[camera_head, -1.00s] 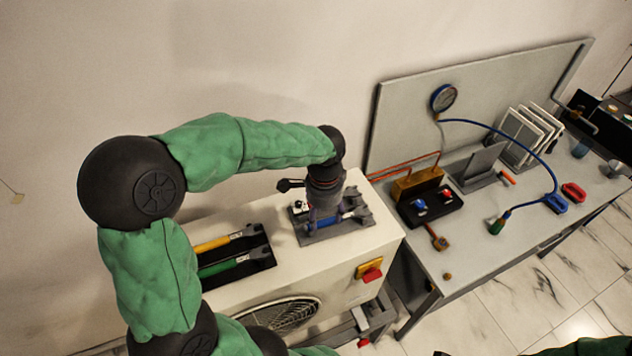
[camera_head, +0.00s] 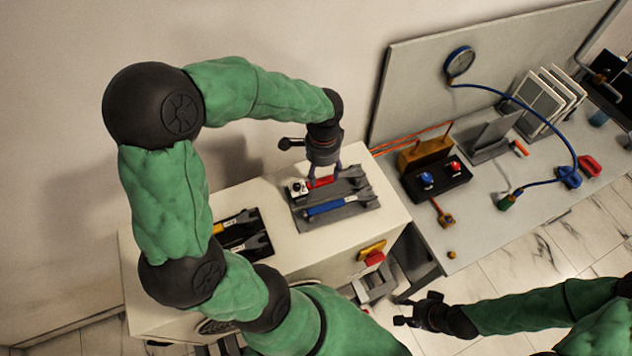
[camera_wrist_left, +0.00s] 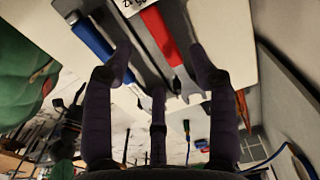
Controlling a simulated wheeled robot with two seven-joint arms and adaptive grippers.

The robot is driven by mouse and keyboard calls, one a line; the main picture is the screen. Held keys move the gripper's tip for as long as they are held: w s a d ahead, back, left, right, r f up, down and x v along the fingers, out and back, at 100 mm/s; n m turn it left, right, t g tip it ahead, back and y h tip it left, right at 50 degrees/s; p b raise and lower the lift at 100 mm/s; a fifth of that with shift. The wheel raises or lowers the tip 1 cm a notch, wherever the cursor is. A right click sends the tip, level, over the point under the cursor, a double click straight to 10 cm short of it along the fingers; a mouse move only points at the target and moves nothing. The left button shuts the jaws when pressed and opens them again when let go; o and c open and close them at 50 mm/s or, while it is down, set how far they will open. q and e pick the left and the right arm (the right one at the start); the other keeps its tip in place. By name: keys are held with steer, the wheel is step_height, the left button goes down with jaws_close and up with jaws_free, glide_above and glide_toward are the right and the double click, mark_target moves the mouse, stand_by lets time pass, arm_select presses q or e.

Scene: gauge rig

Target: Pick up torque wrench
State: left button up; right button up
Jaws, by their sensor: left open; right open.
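A red-handled wrench (camera_head: 321,182) and a blue-handled wrench (camera_head: 330,207) lie side by side on a grey tray (camera_head: 312,224) on the white unit. My left gripper (camera_head: 326,178) points down at the red-handled wrench, open, and partly hides it. Contact cannot be told. My right gripper (camera_head: 402,311) is open and empty at the lower middle. Which wrench is the torque wrench cannot be told.
A black tray (camera_head: 262,247) with more wrenches is left of the grey tray, partly hidden by my left arm.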

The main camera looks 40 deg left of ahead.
mark_target(322, 182)
arm_select(q)
step_height(322, 182, down, 5)
steer(key=shift+a, duration=0.1)
stand_by(0.3)
jaws_close()
